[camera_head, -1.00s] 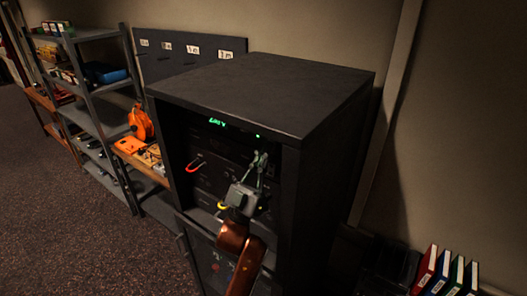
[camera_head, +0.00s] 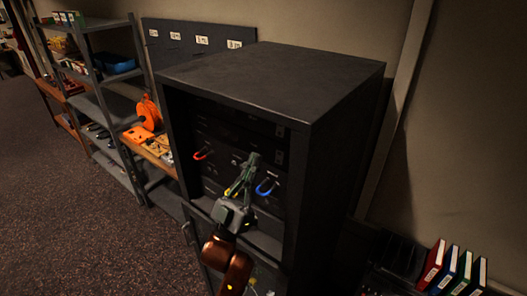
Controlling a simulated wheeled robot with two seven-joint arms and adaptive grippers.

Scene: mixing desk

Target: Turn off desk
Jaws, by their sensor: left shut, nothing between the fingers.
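The desk equipment sits in a black rack cabinet (camera_head: 275,82) with an open front, in the middle of the head view. Its upper panel (camera_head: 225,118) is dark, with no lit display or light visible. Short patch cables loop from the lower panels: a red one (camera_head: 201,154), a blue one (camera_head: 265,189) and a yellow one partly hidden behind my gripper. My left gripper (camera_head: 253,158) is shut and empty, with its tips pointing up in front of the panels between the red and blue cables. I cannot tell whether the tips touch a panel. My right gripper is not in view.
Grey shelves (camera_head: 105,105) with bins stand at the left. An orange cable reel (camera_head: 149,112) sits on a low bench beside the rack. Coloured binders (camera_head: 455,268) stand at the lower right. The carpet (camera_head: 75,220) at the left is clear.

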